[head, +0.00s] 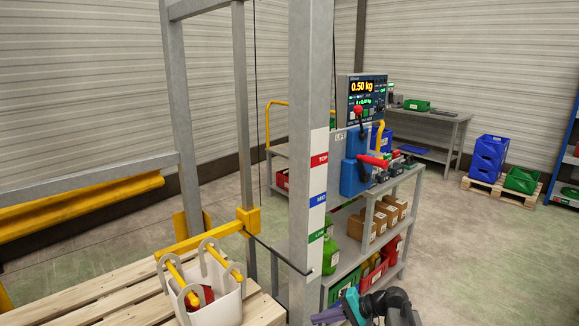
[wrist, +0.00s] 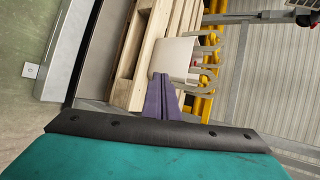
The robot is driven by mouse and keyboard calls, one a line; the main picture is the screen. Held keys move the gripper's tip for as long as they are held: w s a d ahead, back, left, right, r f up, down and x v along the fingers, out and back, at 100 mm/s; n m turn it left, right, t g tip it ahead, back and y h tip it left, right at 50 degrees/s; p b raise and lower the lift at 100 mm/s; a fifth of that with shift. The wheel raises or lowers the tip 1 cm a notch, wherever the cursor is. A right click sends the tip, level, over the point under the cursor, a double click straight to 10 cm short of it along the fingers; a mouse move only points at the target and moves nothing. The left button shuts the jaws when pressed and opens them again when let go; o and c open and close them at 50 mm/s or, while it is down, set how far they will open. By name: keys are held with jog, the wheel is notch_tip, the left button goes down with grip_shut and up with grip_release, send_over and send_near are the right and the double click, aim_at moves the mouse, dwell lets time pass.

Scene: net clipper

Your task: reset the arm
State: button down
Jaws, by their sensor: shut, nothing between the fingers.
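My gripper (head: 327,316) shows at the bottom of the head view, right of the grey post, with its purple fingers pointing left. In the wrist view my gripper (wrist: 160,80) has its purple fingers together, shut and empty. Beyond the fingertips in that view is a white bin (wrist: 172,56) with hooked handles, on a wooden pallet. In the head view the white bin (head: 228,305) hangs on or stands by yellow bars at the lower left, with something red inside. The rest of my arm is mostly cut off by the frame.
A grey post (head: 306,200) with TOP, MID and LOW labels stands just left of my gripper. Behind is a shelf cart (head: 400,205) with boxes, a red-handled lever (head: 374,161) and a 0.50 kg display (head: 362,88). Open floor (head: 480,255) lies to the right.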

jog(key=s+a+f+n+g+h, duration=0.1)
jog(key=s+a+f+g+h, duration=0.15)
jog(key=s+f, duration=0.95)
jog(key=s+a+f+n+g+h, duration=0.1)
jog(key=s+a+f+g+h, duration=0.15)
jog(key=s+f, duration=0.95)
jog(key=s+d+f+n+g+h, duration=0.1)
jog(key=s+d+f+h, duration=0.2)
jog(key=s+d, duration=0.3)
jog(key=s+d+f+n+g+h, duration=0.2)
jog(key=s+d+f, duration=0.3)
jog(key=s, duration=0.4)
jog(key=shift+d+h, duration=0.6)
jog(key=shift+h, duration=0.2)
